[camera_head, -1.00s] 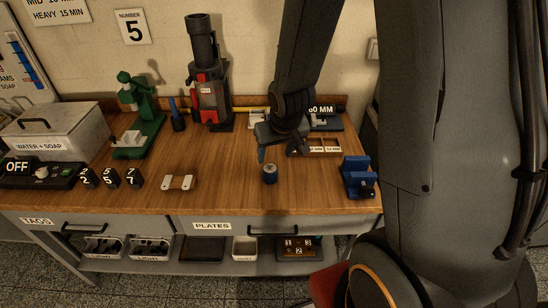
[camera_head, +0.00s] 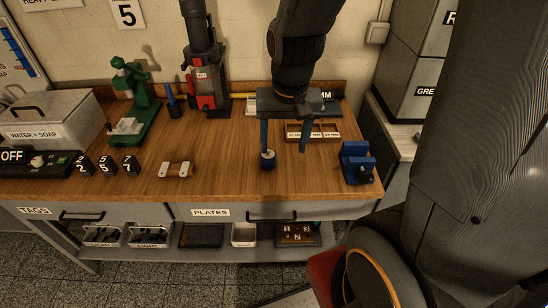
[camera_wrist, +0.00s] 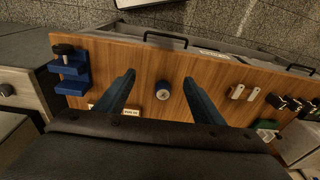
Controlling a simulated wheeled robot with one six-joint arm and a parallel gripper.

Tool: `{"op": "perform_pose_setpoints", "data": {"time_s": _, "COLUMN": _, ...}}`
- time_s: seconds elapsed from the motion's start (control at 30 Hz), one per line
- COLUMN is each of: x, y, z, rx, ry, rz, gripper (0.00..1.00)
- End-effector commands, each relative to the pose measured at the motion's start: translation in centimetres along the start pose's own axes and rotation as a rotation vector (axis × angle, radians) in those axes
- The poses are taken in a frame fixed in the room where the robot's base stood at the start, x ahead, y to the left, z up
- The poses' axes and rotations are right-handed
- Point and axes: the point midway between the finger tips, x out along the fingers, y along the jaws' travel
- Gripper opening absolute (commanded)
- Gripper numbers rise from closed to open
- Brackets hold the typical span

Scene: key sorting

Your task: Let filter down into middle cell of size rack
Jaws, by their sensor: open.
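The filter (camera_head: 268,161), a small dark blue-grey cylinder with a pale top, stands upright on the wooden bench. The wrist view shows the filter (camera_wrist: 163,90) from above, between the two fingers in the picture. My gripper (camera_head: 284,151) is open and empty above the bench. In the head view its left finger overlaps the filter's upper part; I cannot tell whether they touch. The size rack (camera_head: 313,136), brown with labelled cells, lies behind the gripper, and the right finger partly hides it. In the wrist view the rack's labels (camera_wrist: 131,112) are partly covered by my gripper.
A blue vise (camera_head: 356,163) stands at the bench's right edge. A green press (camera_head: 134,100) and a red-black machine (camera_head: 205,80) stand behind. The bench front is mostly clear.

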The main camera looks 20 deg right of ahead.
Motion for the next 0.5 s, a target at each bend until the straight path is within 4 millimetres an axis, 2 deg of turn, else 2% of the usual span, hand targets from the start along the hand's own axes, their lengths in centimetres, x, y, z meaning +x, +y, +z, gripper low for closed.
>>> {"op": "perform_pose_setpoints", "data": {"time_s": 0.03, "x": 1.7, "y": -0.4, "z": -1.5, "rx": 0.103, "ry": -0.012, "rz": 0.004, "gripper": 0.62}}
{"op": "perform_pose_setpoints", "data": {"time_s": 0.3, "x": 7.9, "y": -2.0, "z": -8.2, "rx": 0.733, "ry": -0.063, "rz": 0.050, "gripper": 0.62}}
{"op": "perform_pose_setpoints", "data": {"time_s": 0.5, "x": 11.6, "y": -2.8, "z": -11.7, "rx": 1.108, "ry": -0.081, "rz": 0.093, "gripper": 0.62}}
